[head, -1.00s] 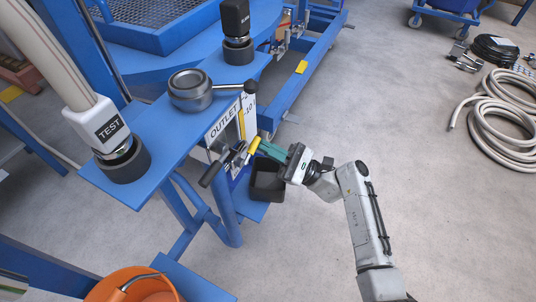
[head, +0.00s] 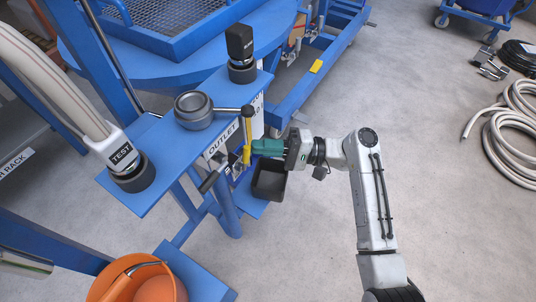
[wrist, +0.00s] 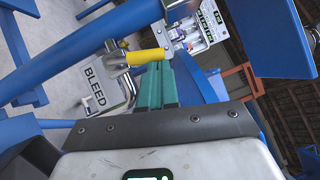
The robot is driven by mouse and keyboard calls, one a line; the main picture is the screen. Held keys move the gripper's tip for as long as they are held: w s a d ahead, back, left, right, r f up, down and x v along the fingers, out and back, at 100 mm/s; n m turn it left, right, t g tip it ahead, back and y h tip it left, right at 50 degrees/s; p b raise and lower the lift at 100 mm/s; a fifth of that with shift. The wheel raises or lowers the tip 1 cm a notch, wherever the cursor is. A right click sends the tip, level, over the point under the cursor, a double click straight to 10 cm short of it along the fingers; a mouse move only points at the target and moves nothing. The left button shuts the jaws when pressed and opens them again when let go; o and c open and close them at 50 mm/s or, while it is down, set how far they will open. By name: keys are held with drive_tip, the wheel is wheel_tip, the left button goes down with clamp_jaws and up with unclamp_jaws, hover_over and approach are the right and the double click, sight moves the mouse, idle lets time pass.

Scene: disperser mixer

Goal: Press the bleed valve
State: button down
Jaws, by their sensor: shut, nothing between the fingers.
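The bleed valve's yellow-sleeved lever (head: 247,154) shows in the head view below the OUTLET plate on the blue stand. The lever's base is partly hidden in the head view.
A black bin (head: 269,181) sits below the fingers. A dark-gripped handle (head: 211,182) projects left of the yellow lever. The TEST hose fitting (head: 131,171) and a round metal fitting (head: 194,110) with a black-knobbed lever stand on the blue shelf above.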

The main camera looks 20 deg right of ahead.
drive_tip(key=shift+s+a+r+n+g+h+p, duration=0.3)
drive_tip(key=shift+a+r+n+h+p, duration=0.1)
drive_tip(key=shift+n+p, duration=0.35)
drive_tip(key=shift+s+a+r+n+g+h+p, duration=0.3)
drive_tip(key=shift+n+p, duration=0.25)
drive_tip(key=shift+n, duration=0.3)
drive_tip(key=shift+a+f, duration=0.1)
drive_tip(key=shift+w, duration=0.1)
